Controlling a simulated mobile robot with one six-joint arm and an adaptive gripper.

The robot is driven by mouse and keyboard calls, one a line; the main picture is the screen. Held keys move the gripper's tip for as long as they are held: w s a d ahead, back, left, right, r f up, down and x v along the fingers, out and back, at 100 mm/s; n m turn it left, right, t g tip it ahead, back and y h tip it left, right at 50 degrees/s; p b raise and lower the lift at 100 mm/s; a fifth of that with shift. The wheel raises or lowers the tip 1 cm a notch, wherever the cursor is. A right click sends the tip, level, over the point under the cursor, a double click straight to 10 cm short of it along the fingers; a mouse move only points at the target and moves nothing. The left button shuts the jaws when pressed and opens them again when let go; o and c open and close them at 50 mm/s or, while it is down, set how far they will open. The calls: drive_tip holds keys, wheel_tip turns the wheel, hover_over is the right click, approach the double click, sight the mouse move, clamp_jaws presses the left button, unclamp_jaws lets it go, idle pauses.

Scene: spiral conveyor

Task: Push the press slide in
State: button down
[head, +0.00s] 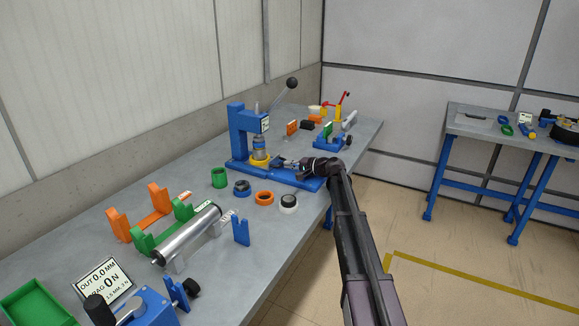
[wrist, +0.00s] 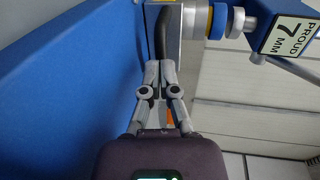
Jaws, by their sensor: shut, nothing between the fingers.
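The blue press (head: 238,132) stands on the workbench, with a black-knobbed lever (head: 292,83). Under its head a steel cylindrical part (head: 259,146) sits over a yellow ring (head: 259,161). My gripper (head: 279,162) is low over the blue press base (head: 306,183), to the right of the ring. In the wrist view my gripper (wrist: 159,66) is shut with nothing held. Its tips are close to a dark upright piece on a grey block (wrist: 168,35), which appears to be the slide; I cannot tell if they touch. A press label (wrist: 291,37) reads "PROUD 7 MM".
Green, blue, orange and white rings (head: 264,198) lie in front of the press. A small blue fixture (head: 333,138) stands behind my wrist. The floor right of the bench is open.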

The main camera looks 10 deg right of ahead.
drive_tip(key=shift+v, duration=0.75)
drive_tip(key=p+v, duration=0.2)
drive_tip(key=v, duration=1)
drive_tip(key=shift+s+r+p, duration=0.15)
drive_tip(key=shift+p, duration=0.2)
